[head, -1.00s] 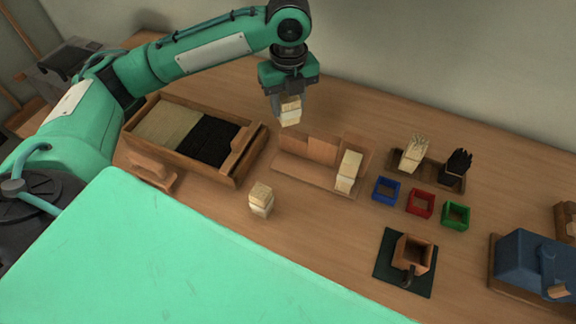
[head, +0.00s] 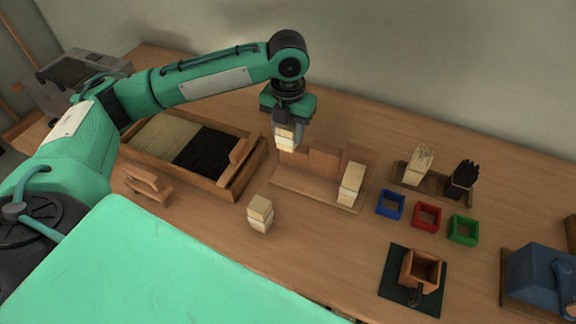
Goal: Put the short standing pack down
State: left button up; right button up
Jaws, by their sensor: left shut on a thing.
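My left gripper (head: 285,124) is shut on a short pale pack (head: 285,141) with a light band around it. It holds the pack upright, just above the back left end of the wooden rack (head: 300,190). I cannot tell whether the pack touches the rack. Another pale pack (head: 351,184) stands in the right part of the rack, leaning slightly. A third pale pack (head: 260,213) stands on the table in front of the rack, apart from it. My right gripper is out of view.
A wooden tray (head: 227,188) with pale and black bristles lies left of the rack. Blue (head: 391,204), red (head: 427,216) and green (head: 463,229) square frames and a holder with pale and black tufts (head: 463,178) stand right. A wooden box (head: 420,270) sits on a dark mat.

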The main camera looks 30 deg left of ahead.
pick_arm(q)
notch_tip(320, 180, down, 12)
jog(key=shift+f, duration=0.45)
jog(key=shift+f, duration=0.1)
jog(key=o, duration=1)
jog(key=shift+c, duration=0.2)
notch_tip(320, 180, up, 11)
jog(key=shift+r, duration=0.65)
